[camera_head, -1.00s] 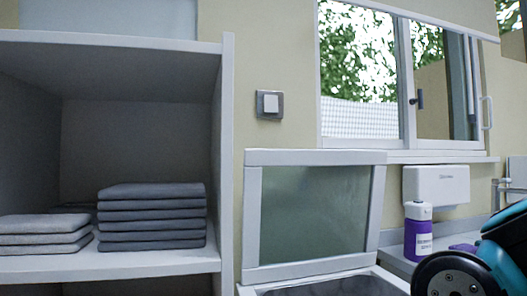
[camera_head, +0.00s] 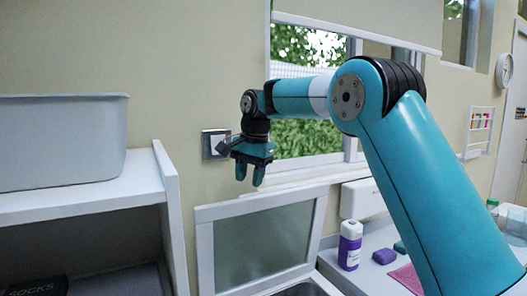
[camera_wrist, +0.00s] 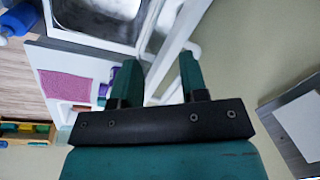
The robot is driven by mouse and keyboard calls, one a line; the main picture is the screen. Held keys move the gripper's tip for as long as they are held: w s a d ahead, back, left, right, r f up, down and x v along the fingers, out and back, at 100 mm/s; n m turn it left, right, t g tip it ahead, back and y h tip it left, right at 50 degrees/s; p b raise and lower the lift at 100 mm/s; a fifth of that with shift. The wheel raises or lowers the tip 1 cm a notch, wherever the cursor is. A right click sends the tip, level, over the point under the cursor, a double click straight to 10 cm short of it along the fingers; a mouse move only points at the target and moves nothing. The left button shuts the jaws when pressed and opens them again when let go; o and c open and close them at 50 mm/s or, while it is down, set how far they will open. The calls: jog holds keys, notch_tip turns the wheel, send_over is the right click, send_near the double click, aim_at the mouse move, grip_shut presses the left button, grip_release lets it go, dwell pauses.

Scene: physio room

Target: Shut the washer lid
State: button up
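The washer lid (camera_head: 262,245) stands open and upright against the wall in the head view, a white frame around a greenish-grey translucent panel. The washer's top opening (camera_head: 300,290) shows only partly at the bottom edge. My gripper (camera_head: 250,178) points down, above and left of the lid's middle, apart from it in the picture. In the wrist view my gripper (camera_wrist: 158,62) has its two fingers spread with nothing held between them. The lid's white edge (camera_wrist: 168,42) runs beyond the fingertips, with the washer's metallic interior (camera_wrist: 98,18) to the left.
A shelf (camera_head: 100,203) with a grey bin (camera_head: 60,140) stands left of the washer. On the counter at right are a purple-labelled bottle (camera_head: 350,245), a purple block (camera_head: 384,256) and a pink cloth (camera_head: 408,280). A wall switch (camera_head: 214,143) is behind my gripper.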

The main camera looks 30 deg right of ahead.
jog(key=w+d+r+m+p, duration=0.7)
jog(key=d+r+p, duration=0.1)
jog(key=d+r, duration=0.1)
jog(key=shift+h, duration=0.4)
jog(key=f, duration=0.5)
jog(key=w+f+p, duration=0.1)
jog(key=f, duration=0.5)
jog(key=w+f, duration=0.1)
jog(key=f, duration=0.5)
jog(key=shift+w+a+p, duration=0.1)
jog(key=shift+a+p, duration=0.05)
jog(key=shift+p, duration=0.2)
grip_shut()
